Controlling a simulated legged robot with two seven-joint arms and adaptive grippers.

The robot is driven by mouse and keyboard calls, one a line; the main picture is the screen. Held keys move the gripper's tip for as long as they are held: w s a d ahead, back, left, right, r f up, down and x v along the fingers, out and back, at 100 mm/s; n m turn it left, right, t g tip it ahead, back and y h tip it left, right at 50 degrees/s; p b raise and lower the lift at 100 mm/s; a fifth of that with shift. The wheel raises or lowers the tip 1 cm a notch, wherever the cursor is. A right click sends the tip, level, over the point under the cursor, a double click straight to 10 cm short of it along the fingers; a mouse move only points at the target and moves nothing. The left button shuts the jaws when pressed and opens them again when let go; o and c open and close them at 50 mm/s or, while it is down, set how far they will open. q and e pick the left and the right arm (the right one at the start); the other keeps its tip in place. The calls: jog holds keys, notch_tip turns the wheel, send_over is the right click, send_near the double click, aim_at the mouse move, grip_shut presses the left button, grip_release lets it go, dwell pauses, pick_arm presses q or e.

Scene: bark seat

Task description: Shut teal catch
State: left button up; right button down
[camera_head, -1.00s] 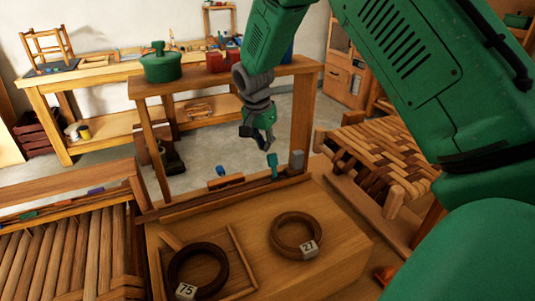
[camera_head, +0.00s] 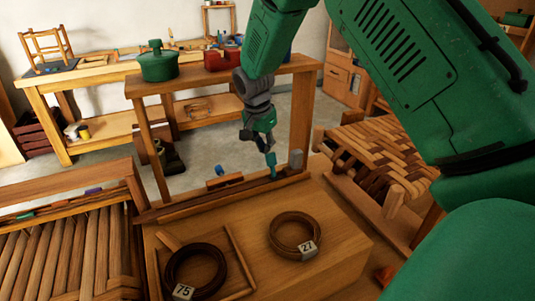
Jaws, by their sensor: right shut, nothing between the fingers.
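My right gripper (camera_head: 267,149) is shut and empty. It points down just above the teal catch, with its tips at or very near the catch's top; I cannot tell whether they touch. My left gripper is not in view.
A small blue piece (camera_head: 219,170) and an orange-brown block (camera_head: 225,181) sit left on the rail. Dark rings tagged 75 (camera_head: 168,268) and 27 (camera_head: 274,244) lie on the bench top. A green pot (camera_head: 158,65) stands on the shelf behind. A woven seat (camera_head: 385,150) is at right.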

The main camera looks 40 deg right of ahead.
aim_at(271, 158)
jog(key=shift+d+f, duration=0.35)
jog(key=shift+f, duration=0.3)
jog(key=shift+a, duration=0.1)
jog(key=shift+s+a+r+p, duration=0.1)
jog(key=shift+s+a+p, duration=0.15)
jog(key=shift+s, duration=0.55)
jog(key=shift+s+a+p, duration=0.1)
jog(key=shift+s+a, duration=0.15)
jog(key=shift+s, duration=0.5)
jog(key=shift+s+a, duration=0.2)
jog(key=shift+s, duration=0.2)
